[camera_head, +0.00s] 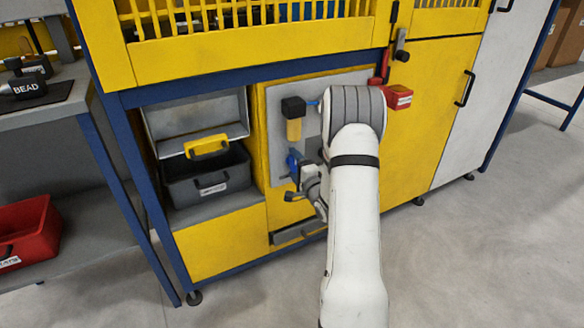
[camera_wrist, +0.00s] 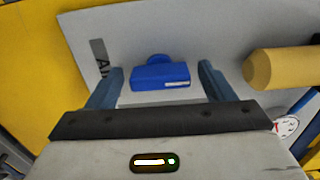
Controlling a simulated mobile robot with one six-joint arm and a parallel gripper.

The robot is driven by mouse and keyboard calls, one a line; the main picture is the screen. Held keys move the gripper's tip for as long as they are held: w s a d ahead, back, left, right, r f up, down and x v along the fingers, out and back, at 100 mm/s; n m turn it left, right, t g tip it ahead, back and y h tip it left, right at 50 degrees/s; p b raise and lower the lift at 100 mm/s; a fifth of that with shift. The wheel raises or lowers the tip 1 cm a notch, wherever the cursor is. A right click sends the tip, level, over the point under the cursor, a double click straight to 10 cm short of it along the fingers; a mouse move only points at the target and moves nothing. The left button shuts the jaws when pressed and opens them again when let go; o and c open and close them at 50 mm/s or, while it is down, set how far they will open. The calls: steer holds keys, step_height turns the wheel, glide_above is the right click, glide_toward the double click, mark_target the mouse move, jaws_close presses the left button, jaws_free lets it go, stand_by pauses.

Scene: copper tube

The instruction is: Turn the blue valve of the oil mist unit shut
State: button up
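The blue valve handle (camera_wrist: 160,77) shows in the wrist view as a block on a short round stem, against the grey panel. It sits between the two fingers of my gripper (camera_wrist: 162,69), which is open with a gap on each side of the handle. How far the fingertips reach in depth beside it I cannot tell. In the head view a blue part (camera_head: 293,160) shows under the oil mist unit (camera_head: 294,120), which has a black top and an amber bowl. My gripper (camera_head: 297,188) is close by there, partly hidden by my arm.
The amber bowl (camera_wrist: 262,68) lies right of my fingers in the wrist view, with a gauge (camera_wrist: 285,126) below it. A grey open-lidded box (camera_head: 205,180) stands left of the panel. A red box (camera_head: 398,97) is to the right.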

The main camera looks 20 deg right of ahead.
steer(key=shift+s, duration=0.1)
steer(key=s+p, duration=0.1)
steer(key=s, duration=0.6)
steer(key=shift+s+d+p, duration=0.15)
steer(key=shift+s+p, duration=0.2)
